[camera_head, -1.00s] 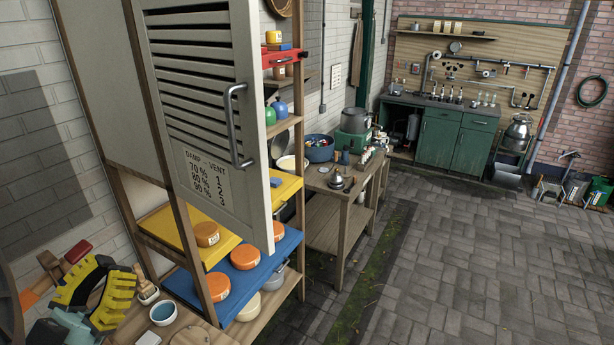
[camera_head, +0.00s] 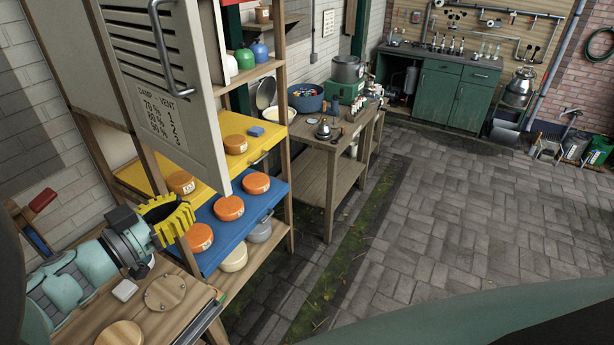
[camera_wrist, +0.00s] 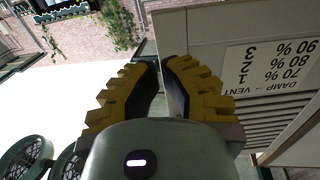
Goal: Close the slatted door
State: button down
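The slatted door (camera_head: 140,75) is pale grey, with dark slats, a metal bar handle (camera_head: 172,50) and a damp/vent label. It stands open, swung out from the upper part of the wooden shelf. The head view cuts off its top. In the wrist view the door (camera_wrist: 200,50) fills the right side, its label upside down. My gripper (camera_head: 180,218), with yellow ridged fingers, is below the door, over the front left bench, apart from door and handle. In the wrist view my gripper (camera_wrist: 162,62) has its fingertips almost together, with nothing visible between them.
Below the door are a yellow shelf board (camera_head: 205,172) and a blue shelf board (camera_head: 240,238) bearing orange cheese rounds. A wooden bench (camera_head: 190,318) stands front left. A work table (camera_head: 322,150) is beyond the shelf. The paved floor (camera_head: 440,220) at right is open.

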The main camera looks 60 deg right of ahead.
aim_at(221, 184)
jog(key=d, duration=0.2)
jog(key=d+p, duration=0.1)
jog(key=d+r+p, duration=0.1)
jog(key=d, duration=0.1)
jog(key=shift+s+d, duration=0.15)
jog(key=shift+d, duration=0.2)
jog(key=shift+d+p, duration=0.15)
jog(key=shift+p, duration=0.65)
jog(key=shift+d+p, duration=0.2)
jog(key=shift+p, duration=0.25)
jog(key=shift+d+f+p, duration=0.15)
jog(key=shift+d+p, duration=0.15)
jog(key=shift+p, duration=0.4)
jog(key=shift+s+d+f+p, duration=0.15)
jog(key=shift+s+f+p, duration=0.1)
jog(key=shift+f+p, duration=0.15)
jog(key=shift+d, duration=0.1)
